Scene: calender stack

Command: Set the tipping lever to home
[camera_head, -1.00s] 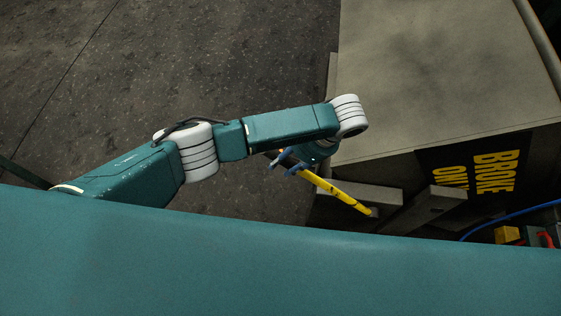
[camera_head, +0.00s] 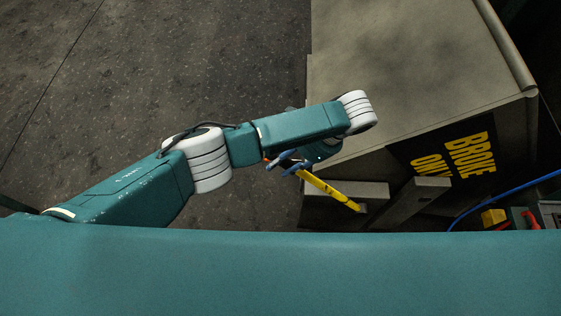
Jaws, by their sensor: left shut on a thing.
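The tipping lever (camera_head: 330,191) is a yellow bar with dark marks. It slants from my left gripper down to the right, to a grey-brown bracket beside the large box. My left gripper (camera_head: 284,164) has blue fingers and is shut on the lever near its upper left end. My wrist and forearm partly hide the gripper. My right gripper is not in view.
A large grey-brown box (camera_head: 400,70) with a black "BROKE ONLY" sign (camera_head: 448,155) stands at the right. Grey-brown bars (camera_head: 410,200) stick out below it. A blue cable (camera_head: 505,192) and a yellow block (camera_head: 493,217) lie at the lower right. The dark floor (camera_head: 150,60) at the left is clear.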

